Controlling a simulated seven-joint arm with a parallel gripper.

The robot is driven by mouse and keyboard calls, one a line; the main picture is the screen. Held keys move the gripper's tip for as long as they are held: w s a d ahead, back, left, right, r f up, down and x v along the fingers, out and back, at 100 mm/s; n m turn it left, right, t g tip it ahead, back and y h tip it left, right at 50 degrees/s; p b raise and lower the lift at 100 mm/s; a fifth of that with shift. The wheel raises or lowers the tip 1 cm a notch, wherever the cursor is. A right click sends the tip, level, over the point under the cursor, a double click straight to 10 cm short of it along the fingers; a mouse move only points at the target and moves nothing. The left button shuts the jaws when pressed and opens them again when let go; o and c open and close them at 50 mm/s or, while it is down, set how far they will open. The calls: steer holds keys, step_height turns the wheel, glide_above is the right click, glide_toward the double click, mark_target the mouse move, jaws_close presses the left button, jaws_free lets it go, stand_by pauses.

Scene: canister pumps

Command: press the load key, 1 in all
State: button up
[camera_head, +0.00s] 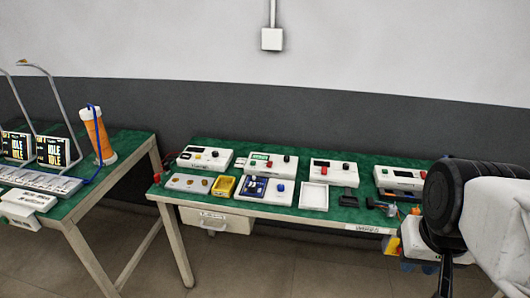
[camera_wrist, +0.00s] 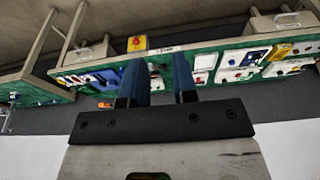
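In the head view, two dark display units reading IDLE, a left one (camera_head: 16,146) and a right one (camera_head: 53,151), stand on the left green-topped table. A pale flat panel (camera_head: 38,180) with small markings lies in front of them. An orange canister (camera_head: 99,136) with a white base and blue tube stands to their right. No load key can be told apart at this size. My gripper (camera_wrist: 161,65) shows in the wrist view with two blue fingers apart and nothing between them. In the head view my arm is at the far right, away from the displays.
A second green-topped table (camera_head: 310,213) carries several white boxes with knobs, a yellow tray (camera_head: 224,187) and an empty white tray (camera_head: 314,196). A gap of floor separates the tables. Thin curved poles (camera_head: 45,85) rise by the displays. A grey wall stands behind.

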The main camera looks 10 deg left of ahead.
jaws_close()
stand_by(1.3)
